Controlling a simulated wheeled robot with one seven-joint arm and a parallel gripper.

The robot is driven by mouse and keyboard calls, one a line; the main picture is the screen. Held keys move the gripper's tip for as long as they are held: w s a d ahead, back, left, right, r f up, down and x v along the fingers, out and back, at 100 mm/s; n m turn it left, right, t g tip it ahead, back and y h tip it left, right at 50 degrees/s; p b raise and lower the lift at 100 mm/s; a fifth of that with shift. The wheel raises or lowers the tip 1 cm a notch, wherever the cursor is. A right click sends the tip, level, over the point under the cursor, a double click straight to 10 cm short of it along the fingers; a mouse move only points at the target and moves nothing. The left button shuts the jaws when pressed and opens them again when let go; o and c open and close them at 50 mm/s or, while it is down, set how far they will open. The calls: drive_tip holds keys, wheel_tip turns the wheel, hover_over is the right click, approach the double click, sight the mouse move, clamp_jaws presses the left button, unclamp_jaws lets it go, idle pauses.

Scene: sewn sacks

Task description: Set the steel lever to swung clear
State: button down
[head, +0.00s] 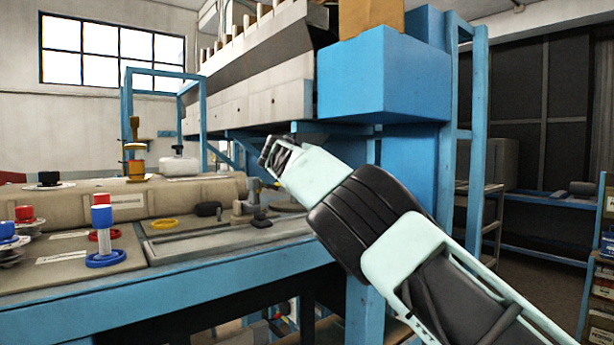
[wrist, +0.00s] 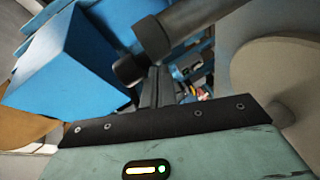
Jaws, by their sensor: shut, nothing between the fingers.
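The steel lever (head: 253,190) appears to be the small grey upright piece on the bench bed, below and left of my gripper in the head view. In the wrist view a dark grey round bar with a stubby end (wrist: 150,38) crosses close beyond my fingers and looks like part of it, though I cannot be sure. My gripper (head: 268,154) is shut and empty, above the bench. Its fingers (wrist: 158,86) lie together in the wrist view, near the bar's dark end. I cannot tell whether they touch it.
A blue box (head: 375,80) and the grey machine head (head: 262,95) hang above the bench. A black knob (head: 208,209) and a yellow ring (head: 164,224) lie on the bed. Red and blue spools (head: 102,222) stand at the left. A tan sack (head: 160,196) lies behind.

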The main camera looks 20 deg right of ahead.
drive_tip(key=b+v, duration=0.4)
drive_tip(key=v, duration=0.8)
drive_tip(key=shift+b, duration=0.4)
drive_tip(key=shift+f, duration=0.1)
